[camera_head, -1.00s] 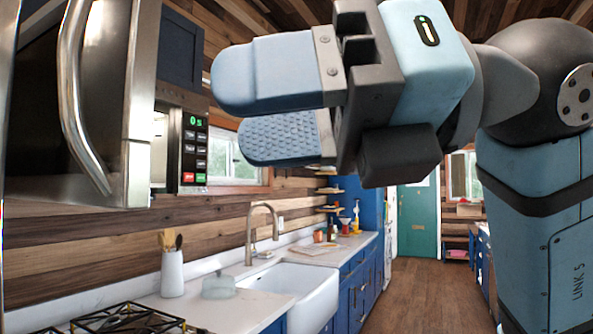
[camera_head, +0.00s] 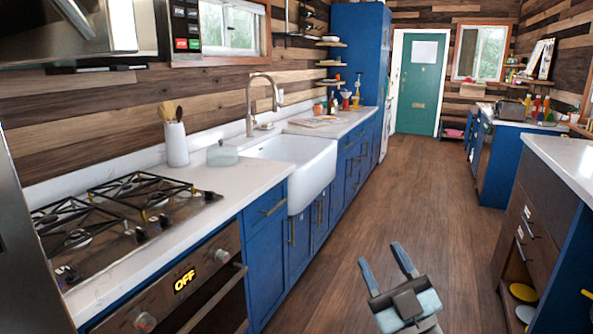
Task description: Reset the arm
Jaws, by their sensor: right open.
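My right gripper (camera_head: 386,264) is low in the head view, above the wooden floor. Its two blue fingers point up and away in the picture, spread apart with nothing between them. The gripper is open and touches nothing that I can see. Most of the right arm behind it is below the picture's edge. My left gripper is not in view.
The gas stove (camera_head: 115,215) and oven (camera_head: 185,300) are at the left, under the microwave (camera_head: 65,28). The white sink (camera_head: 300,160) and blue cabinets (camera_head: 265,235) run along the left wall. A dark drawer unit (camera_head: 535,205) stands at the right. The floor (camera_head: 400,200) between is clear.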

